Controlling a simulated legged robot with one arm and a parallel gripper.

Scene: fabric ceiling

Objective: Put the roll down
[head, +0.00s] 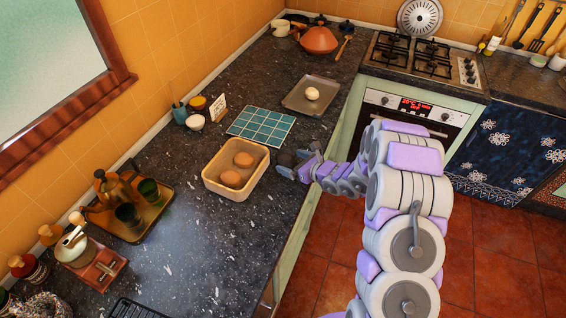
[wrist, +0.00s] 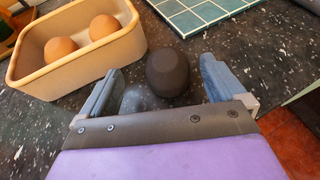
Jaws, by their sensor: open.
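Two brown rolls (head: 237,168) lie in a beige rectangular box (head: 262,178) on the dark counter. They also show at the upper left of the wrist view (wrist: 82,37). A paler round roll (head: 312,93) lies on a grey metal baking tray (head: 297,102) farther back. My gripper (head: 291,162) is low over the counter, just right of the beige box. In the wrist view its two blue-grey fingers (wrist: 162,68) are spread apart. A dark rounded shape (wrist: 168,73) shows between them; I cannot tell what it is. No roll is visibly held.
A blue tiled trivet (head: 261,124) lies behind the box. A tray with a brass pot and dark glasses (head: 141,229) stands at the left. The hob (head: 412,55) is at the back right. The counter in front of the box is clear.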

